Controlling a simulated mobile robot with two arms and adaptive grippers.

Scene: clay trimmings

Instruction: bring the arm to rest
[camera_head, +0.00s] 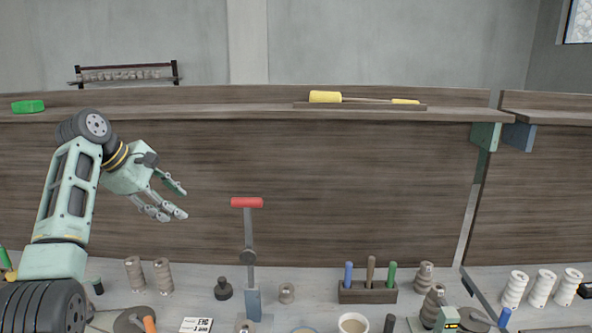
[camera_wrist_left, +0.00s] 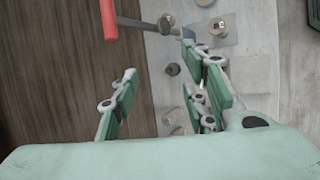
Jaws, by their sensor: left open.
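My left arm comes in from the left in the head view and is raised above the bench. My left gripper (camera_head: 173,199) is open, with nothing between its fingers. It hangs in front of the brown wooden back panel, left of an upright lever with a red handle (camera_head: 247,202). In the left wrist view my left gripper (camera_wrist_left: 165,100) also shows spread fingers with a clear gap between them. The red handle shows there too (camera_wrist_left: 109,20), beyond the fingers. My right gripper is in neither view.
The bench (camera_head: 325,281) below holds several thread spools (camera_head: 134,274), a wooden block with upright tools (camera_head: 367,292) and a cup (camera_head: 353,323). A shelf (camera_head: 210,112) above carries a green block (camera_head: 28,106) and a yellow-headed tool (camera_head: 325,97). Open space surrounds the gripper.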

